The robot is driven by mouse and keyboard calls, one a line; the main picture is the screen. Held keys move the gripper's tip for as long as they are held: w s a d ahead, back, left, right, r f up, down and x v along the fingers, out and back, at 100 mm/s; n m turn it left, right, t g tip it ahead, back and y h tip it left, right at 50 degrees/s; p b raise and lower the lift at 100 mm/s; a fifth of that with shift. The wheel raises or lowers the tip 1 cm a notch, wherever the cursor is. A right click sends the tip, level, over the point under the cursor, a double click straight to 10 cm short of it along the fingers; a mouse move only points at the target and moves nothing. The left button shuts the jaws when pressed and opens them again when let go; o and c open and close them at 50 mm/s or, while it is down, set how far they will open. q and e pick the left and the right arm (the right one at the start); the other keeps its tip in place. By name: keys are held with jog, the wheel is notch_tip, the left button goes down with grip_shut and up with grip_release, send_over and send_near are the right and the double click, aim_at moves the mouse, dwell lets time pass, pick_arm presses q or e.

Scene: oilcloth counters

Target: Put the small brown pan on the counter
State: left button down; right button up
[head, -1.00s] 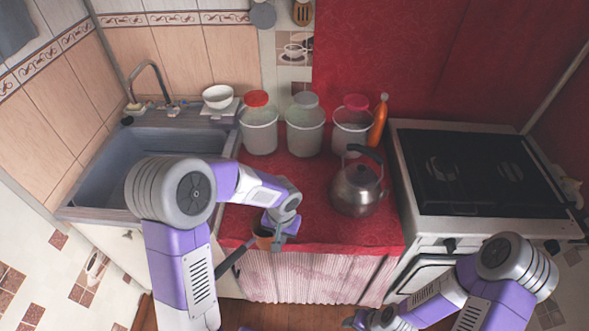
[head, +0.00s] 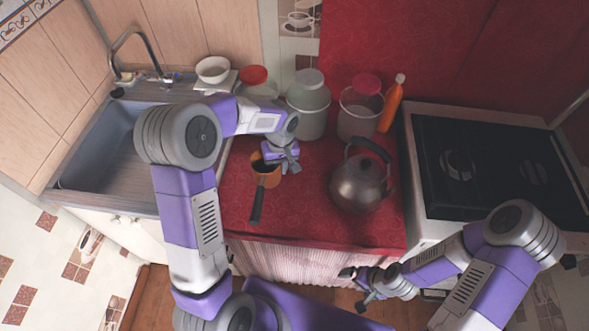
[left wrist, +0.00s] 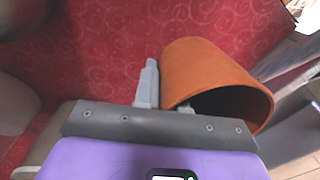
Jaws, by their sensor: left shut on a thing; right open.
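The small brown pan (head: 266,179) is over the red oilcloth counter (head: 300,212) in the head view, its dark handle pointing toward the front edge. My left gripper (head: 283,162) is shut on the pan's wall at its right side. In the left wrist view the pan (left wrist: 205,75) appears tilted, with its dark opening toward the camera, and one finger of my left gripper (left wrist: 168,95) lies along its outside. I cannot tell whether the pan touches the cloth. My right gripper (head: 362,284) is open and empty, low in front of the counter.
A metal kettle (head: 360,182) stands right of the pan. Several jars and an orange bottle (head: 391,105) stand behind. The sink (head: 110,150) is at left, the stove (head: 500,165) at right. The cloth between pan and kettle is clear.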

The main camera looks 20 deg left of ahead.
pick_arm(q)
notch_tip(320, 180, down, 3)
jog(key=shift+w+f, duration=0.1)
jog(key=shift+f+b, duration=0.7)
jog(key=shift+f, duration=1.4)
jog(key=shift+f, duration=0.1)
jog(key=c, duration=1.6)
grip_release()
jog(key=shift+f, duration=0.1)
jog(key=o, duration=0.4)
jog(key=shift+r, duration=0.2)
notch_tip(320, 180, up, 12)
jog(key=p, duration=0.2)
jog(key=shift+w+d+p, duration=0.15)
jog(key=shift+d+p, duration=0.15)
